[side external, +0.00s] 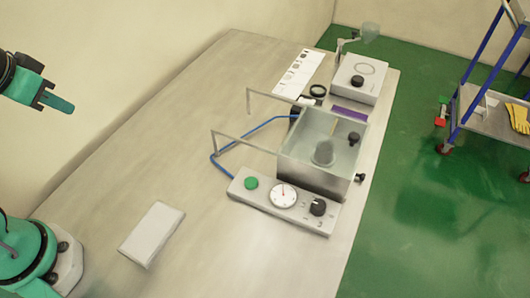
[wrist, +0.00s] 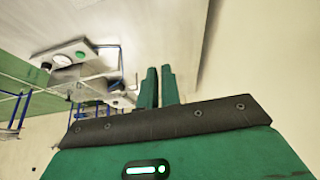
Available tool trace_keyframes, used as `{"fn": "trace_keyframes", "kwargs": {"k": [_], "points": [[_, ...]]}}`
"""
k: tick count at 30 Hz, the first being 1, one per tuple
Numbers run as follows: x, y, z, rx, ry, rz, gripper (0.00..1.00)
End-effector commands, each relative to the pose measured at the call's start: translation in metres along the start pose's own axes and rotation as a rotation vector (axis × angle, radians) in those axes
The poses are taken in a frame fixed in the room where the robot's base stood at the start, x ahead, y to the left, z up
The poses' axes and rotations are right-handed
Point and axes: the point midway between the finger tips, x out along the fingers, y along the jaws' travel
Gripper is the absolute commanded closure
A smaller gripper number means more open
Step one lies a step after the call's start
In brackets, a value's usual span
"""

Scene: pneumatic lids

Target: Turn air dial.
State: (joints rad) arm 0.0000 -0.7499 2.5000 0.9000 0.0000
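The air dial (side external: 318,208) is a round black knob at the right end of a pale control panel (side external: 262,204). The panel also shows small in the wrist view (wrist: 58,49), at the upper left. My gripper (side external: 70,106) is high at the upper left, far from the dial and empty. In the wrist view its two green fingers (wrist: 160,68) are close together; whether they touch is unclear.
A clear-walled box (side external: 318,180) with a metal front stands behind the panel, with grey bent handles and a blue hose (side external: 213,163). A scale-like device (side external: 360,78) is at the back. A white block (side external: 152,234) lies at front left. The left middle table is clear.

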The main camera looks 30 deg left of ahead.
Motion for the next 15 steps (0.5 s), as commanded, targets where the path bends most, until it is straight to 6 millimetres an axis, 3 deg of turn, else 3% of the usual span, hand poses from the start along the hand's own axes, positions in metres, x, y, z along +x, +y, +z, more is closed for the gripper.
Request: {"fn": "trace_keyframes", "kwargs": {"k": [1, 6, 15], "points": [[0.0, 0.0, 0.0, 0.002, 0.0, 0.0, 0.84], [-0.001, 0.003, -0.006, 0.045, -0.007, 0.007, 0.51], [0.001, 0.028, -0.044, 0.347, -0.053, 0.054, 0.49]]}}
